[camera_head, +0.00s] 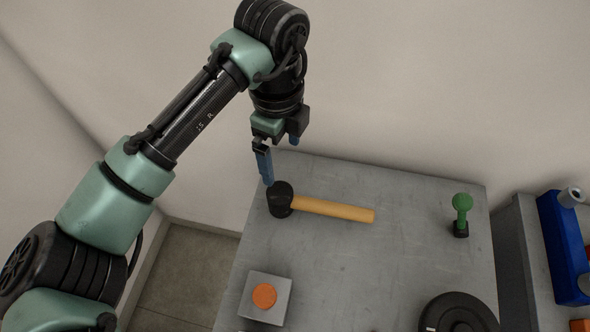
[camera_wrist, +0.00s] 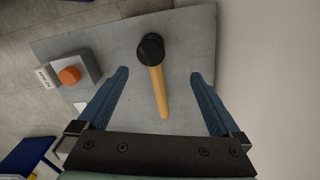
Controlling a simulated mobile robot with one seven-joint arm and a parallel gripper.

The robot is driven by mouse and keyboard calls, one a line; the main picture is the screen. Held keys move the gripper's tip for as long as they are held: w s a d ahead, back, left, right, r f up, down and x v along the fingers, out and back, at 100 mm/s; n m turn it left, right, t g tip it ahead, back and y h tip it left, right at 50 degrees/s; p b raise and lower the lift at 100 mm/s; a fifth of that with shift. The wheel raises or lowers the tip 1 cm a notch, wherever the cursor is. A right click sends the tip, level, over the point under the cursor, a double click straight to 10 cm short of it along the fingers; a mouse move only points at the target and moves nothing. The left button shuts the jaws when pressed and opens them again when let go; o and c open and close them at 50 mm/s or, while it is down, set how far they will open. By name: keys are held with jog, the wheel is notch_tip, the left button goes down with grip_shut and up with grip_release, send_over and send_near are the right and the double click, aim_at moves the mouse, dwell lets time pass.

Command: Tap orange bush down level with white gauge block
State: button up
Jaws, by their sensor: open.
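The orange bush (camera_head: 264,296) is a round plug in a grey block (camera_head: 281,291) at the front left of the table. In the wrist view the bush (camera_wrist: 69,75) stands above the block's top face; a label is on the block's side. A small white piece (camera_wrist: 80,106), possibly the gauge block, shows partly behind a finger. A mallet with a black head (camera_head: 280,199) and yellow handle (camera_head: 335,209) lies on the table. My gripper (camera_head: 281,165) is open and empty above the mallet; its handle (camera_wrist: 160,93) shows between the fingers in the wrist view.
The grey table (camera_head: 375,261) has clear room in its middle. A green knobbed piece (camera_head: 462,207) stands at the right. A black disc (camera_head: 459,314) lies at the front right. A blue bin (camera_head: 562,248) is on a separate surface beyond the right edge. A wall runs behind.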

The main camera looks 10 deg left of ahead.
aim_at(282, 192)
jog(key=f, duration=0.4)
jog(key=s+f, duration=0.1)
jog(key=f, duration=0.2)
jog(key=shift+a+p, duration=0.15)
jog(key=shift+p, duration=0.25)
jog(key=shift+s+d+f+p, duration=0.1)
jog(key=shift+s+f+p, duration=0.1)
jog(key=shift+f, duration=0.75)
jog(key=shift+s+d+f+p, duration=0.1)
jog(key=shift+f+p, duration=0.1)
jog(key=shift+f, duration=0.75)
jog(key=shift+s+f+p, duration=0.15)
jog(key=shift+f+p, duration=0.05)
jog(key=shift+f, duration=0.75)
jog(key=shift+r, duration=0.1)
grip_shut()
